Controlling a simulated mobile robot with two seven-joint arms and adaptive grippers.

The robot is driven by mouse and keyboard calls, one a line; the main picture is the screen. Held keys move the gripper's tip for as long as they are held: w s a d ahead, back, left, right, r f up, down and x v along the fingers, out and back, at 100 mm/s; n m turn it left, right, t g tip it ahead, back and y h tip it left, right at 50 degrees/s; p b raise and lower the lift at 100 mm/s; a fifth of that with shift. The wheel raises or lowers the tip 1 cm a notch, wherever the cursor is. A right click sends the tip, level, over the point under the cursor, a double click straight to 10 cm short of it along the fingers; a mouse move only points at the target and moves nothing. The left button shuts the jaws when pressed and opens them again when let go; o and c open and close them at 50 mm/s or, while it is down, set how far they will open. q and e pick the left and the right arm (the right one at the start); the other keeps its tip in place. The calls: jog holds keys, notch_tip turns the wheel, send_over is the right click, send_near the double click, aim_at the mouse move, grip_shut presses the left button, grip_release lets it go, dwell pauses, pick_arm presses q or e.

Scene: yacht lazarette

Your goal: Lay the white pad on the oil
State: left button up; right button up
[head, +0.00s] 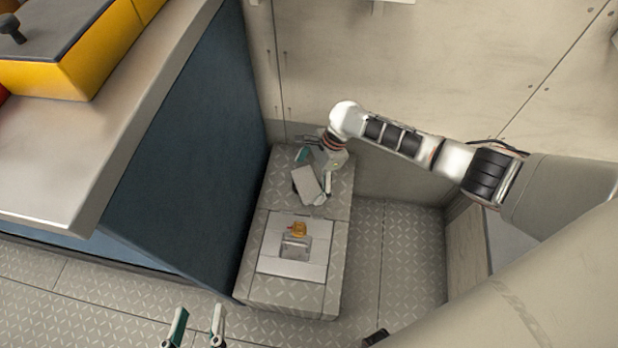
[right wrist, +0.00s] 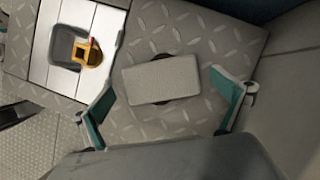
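The white pad (head: 306,185) lies flat on the far part of the tread-plate step. It also shows in the right wrist view (right wrist: 160,82) as a pale grey rectangle. Dark oil (right wrist: 176,104) peeks out from under its long edges; the rest of the patch is hidden by the pad. My right gripper (head: 315,169) is over the pad, its fingers spread wide on either side; it is open and holds nothing. My left gripper (head: 196,328) is open and empty at the bottom of the head view, away from the step.
Nearer on the step is a pale panel (head: 277,266) with a grey recess holding a small yellow-orange item (head: 298,229). A blue-sided bench (head: 190,160) with a pale top stands left of the step. A wall is behind; tread-plate floor (head: 404,260) is clear to the right.

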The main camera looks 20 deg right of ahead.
jog(key=v, duration=1.2)
